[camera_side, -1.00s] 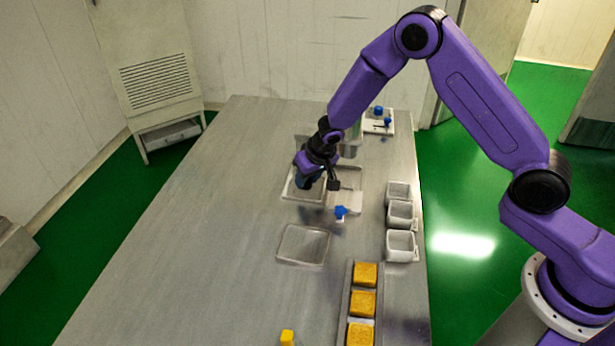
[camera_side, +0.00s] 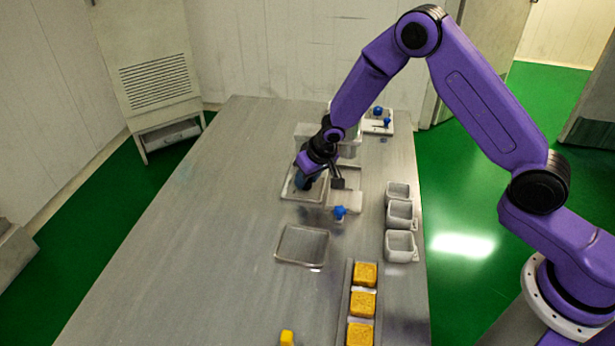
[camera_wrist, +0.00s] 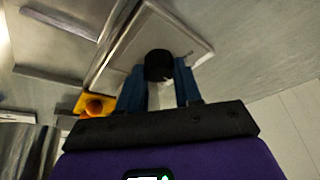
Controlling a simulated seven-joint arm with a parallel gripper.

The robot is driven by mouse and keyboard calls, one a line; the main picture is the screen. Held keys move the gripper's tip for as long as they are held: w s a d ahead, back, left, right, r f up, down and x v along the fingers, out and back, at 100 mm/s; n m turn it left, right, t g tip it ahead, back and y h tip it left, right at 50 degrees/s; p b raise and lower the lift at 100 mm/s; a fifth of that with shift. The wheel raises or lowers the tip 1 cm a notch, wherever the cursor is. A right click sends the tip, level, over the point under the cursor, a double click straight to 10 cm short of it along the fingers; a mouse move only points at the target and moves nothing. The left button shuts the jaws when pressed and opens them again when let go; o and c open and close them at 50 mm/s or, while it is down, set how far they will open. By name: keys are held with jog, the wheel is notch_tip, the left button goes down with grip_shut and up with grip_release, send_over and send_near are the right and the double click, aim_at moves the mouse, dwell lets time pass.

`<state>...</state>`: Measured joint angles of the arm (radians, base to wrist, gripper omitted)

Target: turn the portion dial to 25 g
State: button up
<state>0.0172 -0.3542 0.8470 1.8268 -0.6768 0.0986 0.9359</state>
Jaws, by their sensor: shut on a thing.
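The portion dial looks like a round black knob (camera_wrist: 158,65) in the wrist view, between my blue fingers. My gripper (camera_wrist: 160,88) is shut on this knob. In the side view my gripper (camera_side: 305,184) is low over the pale tray-like part of the machine (camera_side: 292,196) in the middle of the table. The knob is hidden behind my fingers there. I cannot read a scale or a pointer in either view.
A blue knob (camera_side: 340,212) stands on a pale block close by. Grey bins (camera_side: 401,246) line the right edge. A rack of yellow blocks (camera_side: 361,303) and an empty tray (camera_side: 303,246) lie nearer. The table's left side (camera_side: 170,250) is clear.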

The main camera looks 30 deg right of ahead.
jog(key=o, duration=1)
jog(key=shift+a, duration=0.1)
jog(key=shift+o, duration=0.2)
jog(key=v, duration=1.7)
jog(key=shift+r, duration=0.25)
